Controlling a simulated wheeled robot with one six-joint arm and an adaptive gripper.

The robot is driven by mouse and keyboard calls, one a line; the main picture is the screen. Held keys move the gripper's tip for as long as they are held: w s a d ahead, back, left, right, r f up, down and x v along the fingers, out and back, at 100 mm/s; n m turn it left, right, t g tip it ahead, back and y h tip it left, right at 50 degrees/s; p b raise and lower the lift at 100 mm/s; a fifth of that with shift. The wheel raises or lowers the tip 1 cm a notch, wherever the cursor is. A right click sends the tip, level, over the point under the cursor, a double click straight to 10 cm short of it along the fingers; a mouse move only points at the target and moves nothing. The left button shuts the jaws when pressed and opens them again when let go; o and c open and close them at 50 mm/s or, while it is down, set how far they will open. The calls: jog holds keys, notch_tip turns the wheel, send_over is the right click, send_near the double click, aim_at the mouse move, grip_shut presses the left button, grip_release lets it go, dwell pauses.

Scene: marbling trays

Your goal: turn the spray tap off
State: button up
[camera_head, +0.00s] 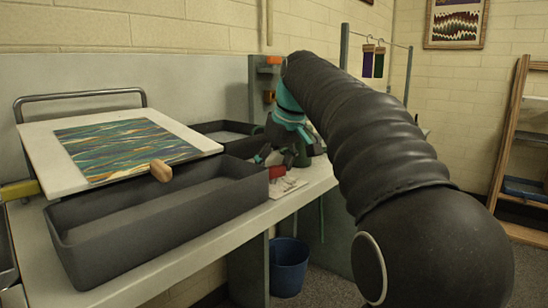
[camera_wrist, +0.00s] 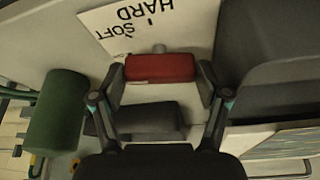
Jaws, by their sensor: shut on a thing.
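The spray tap's red handle (camera_wrist: 160,68) lies between the two fingers of my gripper (camera_wrist: 160,84) in the wrist view. The fingers touch its two ends, and the gripper is shut on it. A short grey stem shows behind the handle, against a white card marked HARD and SOFT (camera_wrist: 150,25). In the head view the red handle (camera_head: 277,172) is small at the bench's right part, with my gripper (camera_head: 270,158) at it. My arm hides part of this area.
A green cylinder (camera_wrist: 58,112) stands close to the left of my gripper in the wrist view. A long dark tray (camera_head: 165,215) and a board with a marbled sheet (camera_head: 125,145) fill the bench's left. A blue bucket (camera_head: 289,268) is on the floor below.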

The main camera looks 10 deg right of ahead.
jog(key=shift+n+y+p, duration=0.4)
jog(key=shift+n, duration=0.7)
jog(key=o, duration=0.9)
jog(key=v, duration=1.2)
jog(key=shift+w+d, duration=0.1)
jog(key=shift+w, duration=0.15)
